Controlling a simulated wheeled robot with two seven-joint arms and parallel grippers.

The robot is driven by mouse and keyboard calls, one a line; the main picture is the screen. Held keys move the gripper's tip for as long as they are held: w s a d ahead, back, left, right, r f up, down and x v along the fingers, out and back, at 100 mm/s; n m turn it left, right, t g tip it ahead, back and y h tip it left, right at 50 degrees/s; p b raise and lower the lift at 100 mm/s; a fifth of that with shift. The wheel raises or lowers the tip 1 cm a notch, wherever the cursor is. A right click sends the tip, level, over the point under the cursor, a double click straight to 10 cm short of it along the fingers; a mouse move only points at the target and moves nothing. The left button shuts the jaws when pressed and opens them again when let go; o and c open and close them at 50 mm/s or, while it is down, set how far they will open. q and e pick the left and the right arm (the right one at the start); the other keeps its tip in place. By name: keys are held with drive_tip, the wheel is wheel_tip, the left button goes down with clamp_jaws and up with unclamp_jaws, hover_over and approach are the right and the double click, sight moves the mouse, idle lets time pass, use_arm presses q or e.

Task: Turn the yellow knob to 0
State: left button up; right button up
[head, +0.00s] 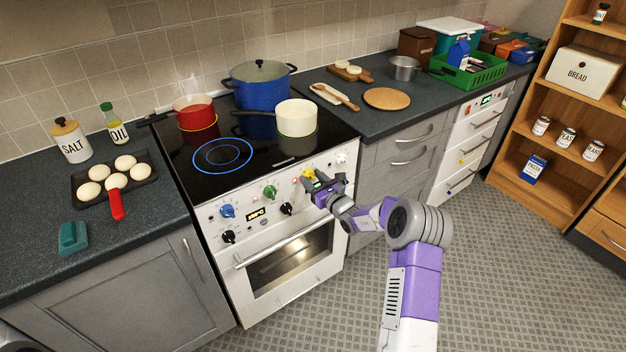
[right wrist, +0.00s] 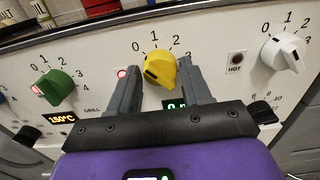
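The yellow knob (right wrist: 160,64) is on the white front panel of the stove, in the middle of the right wrist view. A printed scale with 0, 1, 2 and 3 arcs around its top. A dark mark shows on the knob's lower left part; I cannot tell surely which number it points to. My right gripper (right wrist: 159,70) has its grey fingers apart, one on each side of the knob; contact is unclear. In the head view the right gripper (head: 322,190) is at the stove front and partly covers the yellow knob (head: 308,173). My left gripper is not in view.
A green knob (right wrist: 54,87) is left of the yellow one and a white knob (right wrist: 287,50) is right. A red lamp (right wrist: 122,73) glows beside the yellow knob. A white pot (head: 296,120), a blue pot (head: 262,90) and a red pot (head: 195,113) stand on the hob.

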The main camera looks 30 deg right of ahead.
drive_tip(key=shift+o, duration=1.3)
drive_tip(key=shift+s, duration=0.1)
drive_tip(key=s+p, duration=0.2)
drive_tip(key=s, duration=0.5)
drive_tip(key=shift+s+d, duration=0.2)
drive_tip(key=shift+d, duration=0.1)
drive_tip(key=shift+a, duration=0.1)
